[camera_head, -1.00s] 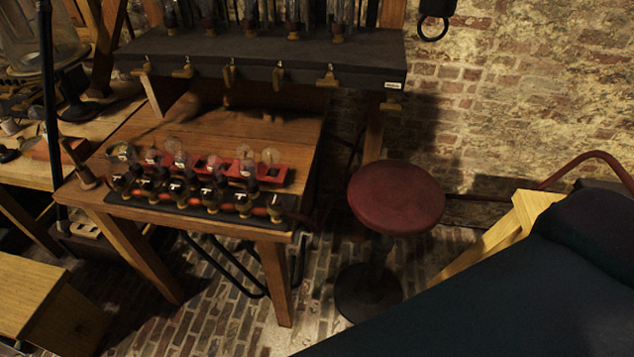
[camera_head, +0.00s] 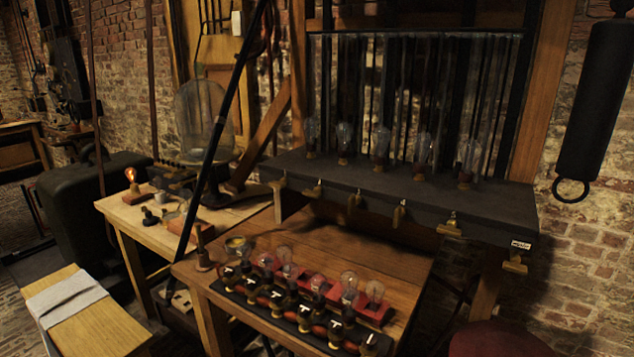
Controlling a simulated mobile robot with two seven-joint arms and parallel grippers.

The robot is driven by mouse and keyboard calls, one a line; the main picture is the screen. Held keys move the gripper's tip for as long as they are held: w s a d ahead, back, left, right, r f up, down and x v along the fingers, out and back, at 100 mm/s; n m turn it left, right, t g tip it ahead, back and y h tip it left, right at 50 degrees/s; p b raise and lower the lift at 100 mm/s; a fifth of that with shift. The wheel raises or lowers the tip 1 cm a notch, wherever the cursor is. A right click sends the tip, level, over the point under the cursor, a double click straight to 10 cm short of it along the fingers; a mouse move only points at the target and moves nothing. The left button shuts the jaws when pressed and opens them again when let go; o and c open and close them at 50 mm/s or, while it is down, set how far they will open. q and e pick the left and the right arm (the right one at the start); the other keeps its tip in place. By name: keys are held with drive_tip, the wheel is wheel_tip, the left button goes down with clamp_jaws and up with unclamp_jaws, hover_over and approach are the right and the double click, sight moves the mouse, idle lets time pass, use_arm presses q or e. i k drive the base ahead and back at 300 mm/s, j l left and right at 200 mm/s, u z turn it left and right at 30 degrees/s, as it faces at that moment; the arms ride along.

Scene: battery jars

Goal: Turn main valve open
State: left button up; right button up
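A dark shelf (camera_head: 385,188) with glass bulbs on top has several small brass taps along its front edge. The brass tap at its right end (camera_head: 515,264) sits below a small white label (camera_head: 521,244), whose lettering is too small to read. It hangs a little lower than the other taps, such as the one beside it (camera_head: 449,228). I cannot tell from its shape whether it is open or closed. Neither of my grippers is in view.
Below the shelf stands a wooden table (camera_head: 350,250) with rows of bulbs and switches (camera_head: 300,305). A dark red stool seat (camera_head: 497,340) is at the bottom right. A black cylinder with a ring (camera_head: 597,100) hangs at the right. A glass jar (camera_head: 203,115) stands left.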

sight(509, 265)
drive_tip(key=z, duration=1.25)
